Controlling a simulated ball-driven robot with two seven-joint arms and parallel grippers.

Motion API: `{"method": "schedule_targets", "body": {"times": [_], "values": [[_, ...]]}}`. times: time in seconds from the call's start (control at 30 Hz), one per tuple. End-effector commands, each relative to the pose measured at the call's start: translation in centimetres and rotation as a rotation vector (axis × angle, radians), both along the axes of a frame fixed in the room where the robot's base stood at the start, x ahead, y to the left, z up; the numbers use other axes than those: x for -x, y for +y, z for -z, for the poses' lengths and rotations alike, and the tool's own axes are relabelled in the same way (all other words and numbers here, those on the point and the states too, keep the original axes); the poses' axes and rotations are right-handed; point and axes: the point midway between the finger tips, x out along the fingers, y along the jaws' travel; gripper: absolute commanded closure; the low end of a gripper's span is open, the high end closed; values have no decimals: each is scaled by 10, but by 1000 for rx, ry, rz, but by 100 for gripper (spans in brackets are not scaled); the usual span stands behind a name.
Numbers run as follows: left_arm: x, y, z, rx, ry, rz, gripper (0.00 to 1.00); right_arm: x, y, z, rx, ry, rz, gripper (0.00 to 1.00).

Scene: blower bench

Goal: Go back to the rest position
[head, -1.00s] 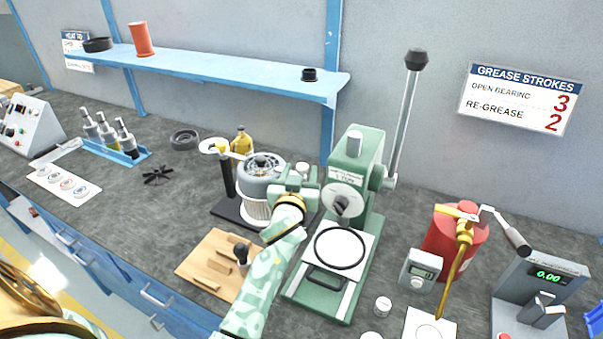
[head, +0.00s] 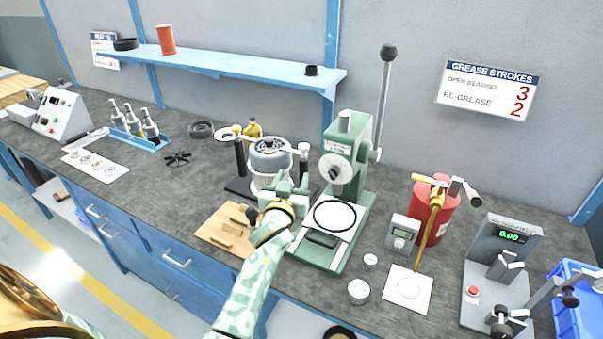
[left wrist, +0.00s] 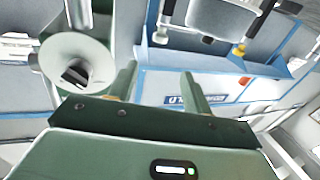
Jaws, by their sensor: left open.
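My left gripper (head: 288,188) is at the end of the green arm that reaches in from the bottom of the head view. It hangs in front of the grey-and-white blower motor (head: 270,165) and left of the green arbor press (head: 338,170). In the left wrist view its two fingers (left wrist: 160,88) stand apart with nothing between them. The gripper hides part of the motor stand in the head view. My right gripper does not show in either view.
A wooden block (head: 222,232) with tools lies just left of my left arm. A red grease tub (head: 430,215), a small meter (head: 402,234) and a scale (head: 492,270) stand to the right. A blue shelf (head: 225,68) runs along the wall. Bare bench lies at left centre.

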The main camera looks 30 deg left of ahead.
Motion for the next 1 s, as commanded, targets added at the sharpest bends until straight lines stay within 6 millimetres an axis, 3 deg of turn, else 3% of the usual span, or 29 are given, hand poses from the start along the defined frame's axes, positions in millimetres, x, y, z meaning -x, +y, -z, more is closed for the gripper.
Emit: {"method": "schedule_targets", "body": {"times": [0.23,0.33,0.6,1.0], "values": [[3,0,2,-8,13,-3,51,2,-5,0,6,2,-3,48],[26,4,16,-67,104,-27,51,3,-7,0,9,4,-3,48],[159,-12,70,-366,637,2,51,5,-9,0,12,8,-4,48],[298,-48,84,-635,1120,260,51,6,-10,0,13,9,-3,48]]}}
